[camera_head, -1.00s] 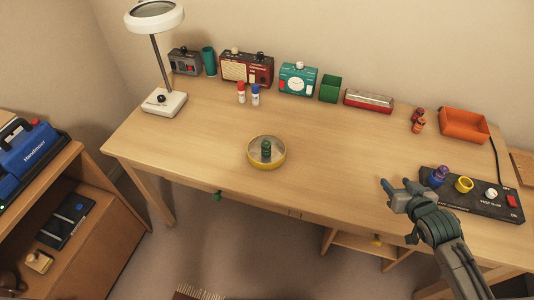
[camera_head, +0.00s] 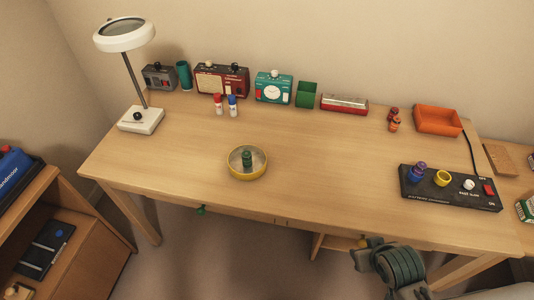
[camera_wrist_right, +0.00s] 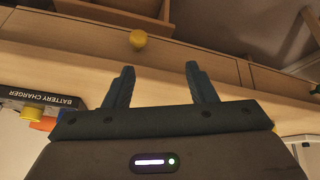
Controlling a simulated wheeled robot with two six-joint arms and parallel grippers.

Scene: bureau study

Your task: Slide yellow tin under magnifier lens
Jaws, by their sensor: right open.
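The yellow tin (camera_head: 262,172) is a shallow round tin on the desk near its front edge, left of the picture's middle. A small dark green piece (camera_head: 247,158) stands inside it. The magnifier (camera_head: 124,35) is a white ring lens on a grey stem with a white base (camera_head: 141,120), at the desk's left end. The tin is to the right of and nearer than that base, not under the lens. My right gripper (camera_head: 363,250) is low, in front of the desk's front edge, right of the tin. In the wrist view it is open and empty (camera_wrist_right: 160,85). My left gripper is not in view.
A black charger (camera_head: 440,192) with small jars stands at the desk's right. Radios (camera_head: 222,80), a green box (camera_head: 306,95) and an orange tray (camera_head: 438,121) line the back. Red- and blue-capped bottles (camera_head: 226,106) stand between tin and radios. A yellow drawer knob (camera_wrist_right: 138,39) faces my right gripper.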

